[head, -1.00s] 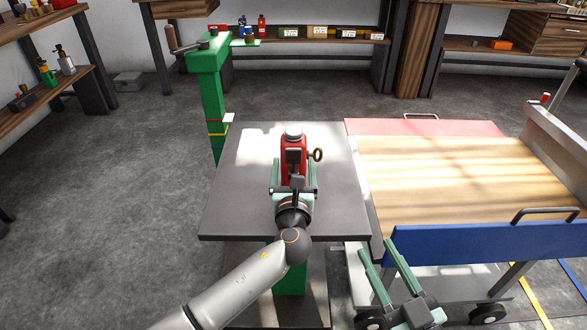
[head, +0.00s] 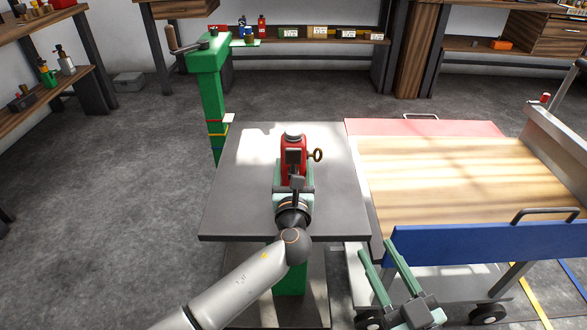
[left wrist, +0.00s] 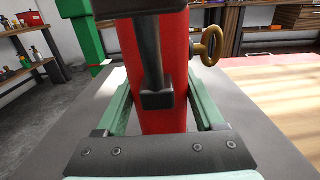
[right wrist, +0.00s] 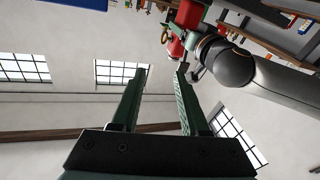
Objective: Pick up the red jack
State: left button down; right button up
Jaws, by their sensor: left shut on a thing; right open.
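The red jack (head: 290,150) stands upright on the dark tabletop, with a pale round top and a brass ring key on its right side. My left gripper (head: 294,183) reaches it from the near side and is shut on it. In the left wrist view the jack's red body (left wrist: 166,60) sits between the two green fingers, with a dark bar down its front. The lower rear of the jack is hidden. My right gripper (head: 378,248) is open and empty, low beside the table's right edge; its spread fingers show in the right wrist view (right wrist: 160,74).
The dark table (head: 240,180) is otherwise bare. A green post with a crank (head: 210,85) stands behind left. A wood-topped cart (head: 460,175) with red and blue edges adjoins on the right. Shelves line the back and left.

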aim_at(294, 145)
pick_arm(q)
jog(key=shift+r, duration=0.3)
jog(key=shift+r, duration=0.2)
jog(key=s+r+p, duration=0.1)
jog(key=r, duration=0.1)
jog(key=s+r+p, duration=0.1)
jog(key=r, duration=0.1)
jog(key=r+p, duration=0.2)
jog(key=shift+s+r, duration=0.25)
jog(key=shift+s, duration=0.15)
jog(key=shift+s+r+p, duration=0.6)
jog(key=shift+r, duration=0.15)
jog(key=s+r+p, duration=0.2)
jog(key=s+r, duration=0.2)
jog(key=s, duration=0.6)
jog(key=shift+r+p, duration=0.3)
jog(key=shift+p, duration=0.1)
pick_arm(e)
jog(key=s+f+m+g+h, duration=0.1)
jog(key=s+f+g, duration=0.3)
jog(key=f, duration=0.4)
jog(key=s+f+m+g+h, duration=0.1)
jog(key=s+f+g, duration=0.2)
jog(key=f+g, duration=0.2)
jog(key=shift+s+a+f+m, duration=0.3)
jog(key=shift+s+f, duration=0.1)
jog(key=shift+f, duration=1.5)
